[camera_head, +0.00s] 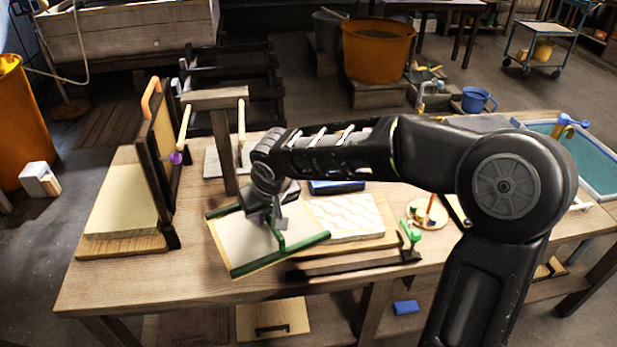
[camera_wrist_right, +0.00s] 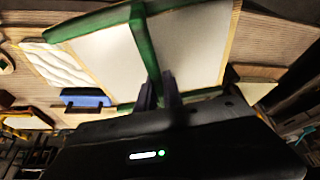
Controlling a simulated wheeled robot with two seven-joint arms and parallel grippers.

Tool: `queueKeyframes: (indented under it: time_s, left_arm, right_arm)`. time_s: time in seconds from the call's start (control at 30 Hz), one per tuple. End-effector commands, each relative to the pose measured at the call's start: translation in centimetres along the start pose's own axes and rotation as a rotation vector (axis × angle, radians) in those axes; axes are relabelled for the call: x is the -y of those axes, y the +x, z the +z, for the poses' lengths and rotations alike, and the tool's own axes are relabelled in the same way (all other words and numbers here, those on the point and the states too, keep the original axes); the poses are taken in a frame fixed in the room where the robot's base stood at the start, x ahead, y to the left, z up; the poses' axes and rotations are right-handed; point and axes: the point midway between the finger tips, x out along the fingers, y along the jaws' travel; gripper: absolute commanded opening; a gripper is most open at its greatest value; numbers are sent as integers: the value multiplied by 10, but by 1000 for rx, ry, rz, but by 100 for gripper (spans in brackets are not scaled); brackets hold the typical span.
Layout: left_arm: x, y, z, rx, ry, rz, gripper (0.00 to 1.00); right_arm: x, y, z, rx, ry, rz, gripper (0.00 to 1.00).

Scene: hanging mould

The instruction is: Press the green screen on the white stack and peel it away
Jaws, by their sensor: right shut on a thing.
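The green screen (camera_head: 243,238) is a pale panel with green bars along two edges and a green crossbar handle. It is tilted, to the left of the white stack. My right gripper (camera_head: 279,222) is shut on its handle. In the right wrist view the gripper (camera_wrist_right: 160,93) meets the green bar (camera_wrist_right: 143,42), with the pale panel (camera_wrist_right: 105,58) on both sides. The white stack (camera_head: 347,216), wavy on top, lies on a wooden board just right of the screen. It also shows in the right wrist view (camera_wrist_right: 57,66). My left gripper is not seen.
A blue block (camera_head: 336,187) lies behind the stack. A dark upright frame (camera_head: 163,140) and a pale stack (camera_head: 122,203) stand at the left. A wooden post (camera_head: 225,150) rises behind the screen. A green-topped tool (camera_head: 411,235) stands right. The table's front left is clear.

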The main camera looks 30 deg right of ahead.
Motion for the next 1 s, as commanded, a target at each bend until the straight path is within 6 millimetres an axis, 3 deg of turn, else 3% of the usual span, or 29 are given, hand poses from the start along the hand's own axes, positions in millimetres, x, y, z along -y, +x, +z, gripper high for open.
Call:
queueKeyframes:
  time_s: [0.27, 0.47, 0.57, 0.67, 0.9, 1.0]
  left_arm:
    - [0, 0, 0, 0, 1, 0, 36]
    - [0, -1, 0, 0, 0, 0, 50]
    - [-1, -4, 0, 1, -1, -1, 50]
    - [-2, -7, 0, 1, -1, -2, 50]
    - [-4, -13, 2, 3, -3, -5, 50]
    - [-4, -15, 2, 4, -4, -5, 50]
  right_arm:
    - [0, 0, 0, -1, 0, 0, 0]
    - [-11, 2, -4, 1, 20, 3, 0]
    - [-34, 7, -12, 4, 59, 12, 0]
    - [-72, 13, -21, 5, 117, 28, 0]
    - [-179, 28, -30, 4, 255, 90, 0]
    - [-211, 31, -29, 1, 289, 112, 0]
